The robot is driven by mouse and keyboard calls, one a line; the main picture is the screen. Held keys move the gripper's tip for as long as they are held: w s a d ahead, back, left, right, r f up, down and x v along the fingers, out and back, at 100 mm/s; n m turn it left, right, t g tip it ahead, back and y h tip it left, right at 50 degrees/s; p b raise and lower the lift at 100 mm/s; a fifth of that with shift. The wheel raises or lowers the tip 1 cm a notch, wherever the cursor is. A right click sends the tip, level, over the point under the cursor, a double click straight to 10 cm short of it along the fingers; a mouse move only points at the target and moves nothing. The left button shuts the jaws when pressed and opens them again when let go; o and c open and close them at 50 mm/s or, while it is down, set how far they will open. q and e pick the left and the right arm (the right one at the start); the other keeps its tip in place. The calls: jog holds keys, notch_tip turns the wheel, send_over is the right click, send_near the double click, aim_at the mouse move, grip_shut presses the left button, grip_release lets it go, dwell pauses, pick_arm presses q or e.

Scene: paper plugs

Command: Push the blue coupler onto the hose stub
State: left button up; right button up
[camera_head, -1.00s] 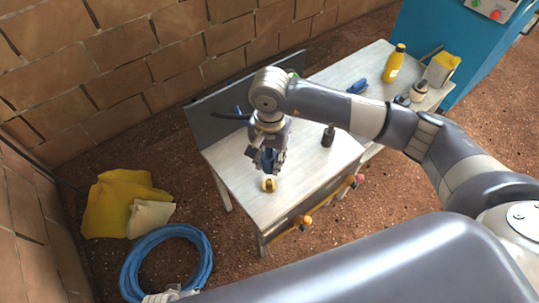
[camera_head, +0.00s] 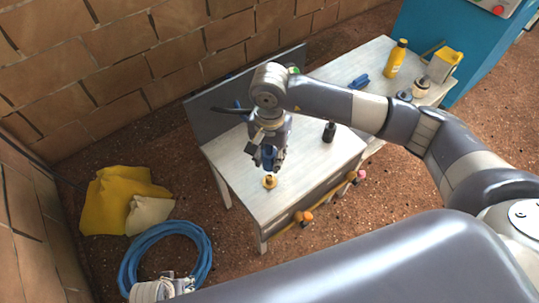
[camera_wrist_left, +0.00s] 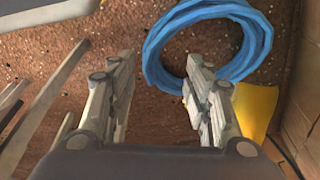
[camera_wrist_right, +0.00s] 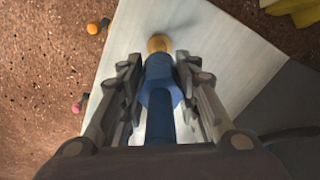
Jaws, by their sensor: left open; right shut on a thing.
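My right gripper (camera_head: 268,162) is shut on the blue coupler (camera_wrist_right: 160,92) over the front part of the white table. The coupler also shows between the fingers in the head view (camera_head: 268,156). The small yellow hose stub (camera_head: 270,182) stands on the table just below the coupler's lower end. In the right wrist view the stub (camera_wrist_right: 159,43) appears right at the coupler's tip; whether they touch, I cannot tell. My left gripper (camera_wrist_left: 160,100) is open and empty, away from the table, above the floor near the blue hose coil.
The table top (camera_head: 235,160) is clear around the stub. A black upright object (camera_head: 329,132) stands to its right. A yellow bottle (camera_head: 396,58) and a blue piece (camera_head: 359,82) are farther back. The blue hose coil (camera_head: 207,250) and yellow cloths (camera_head: 115,200) lie on the floor.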

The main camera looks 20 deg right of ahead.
aim_at(270, 177)
jog(key=shift+f+b, duration=0.5)
jog(key=shift+f, duration=0.1)
jog(key=shift+f+b, duration=0.6)
jog(key=shift+f, duration=0.05)
jog(key=shift+f+b, duration=0.7)
jog(key=shift+f, duration=0.1)
pick_arm(q)
notch_tip(270, 177, up, 15)
jog(key=t, duration=0.1)
jog(key=shift+s+a+r+b, duration=0.2)
jog(key=shift+s+b, duration=0.1)
jog(key=shift+b, duration=0.05)
pick_arm(e)
jog(key=shift+f, duration=0.35)
pick_arm(q)
jog(key=shift+f+b, duration=0.55)
jog(key=shift+f, duration=0.05)
jog(key=shift+w+d+r+t+b, duration=0.1)
jog(key=shift+w+d+t+b, duration=0.15)
jog(key=shift+w, duration=0.4)
jog(key=shift+w+d+t+b, duration=0.15)
jog(key=shift+w+t, duration=0.2)
jog(key=shift+w, duration=0.3)
pick_arm(e)
jog(key=shift+f, duration=0.4)
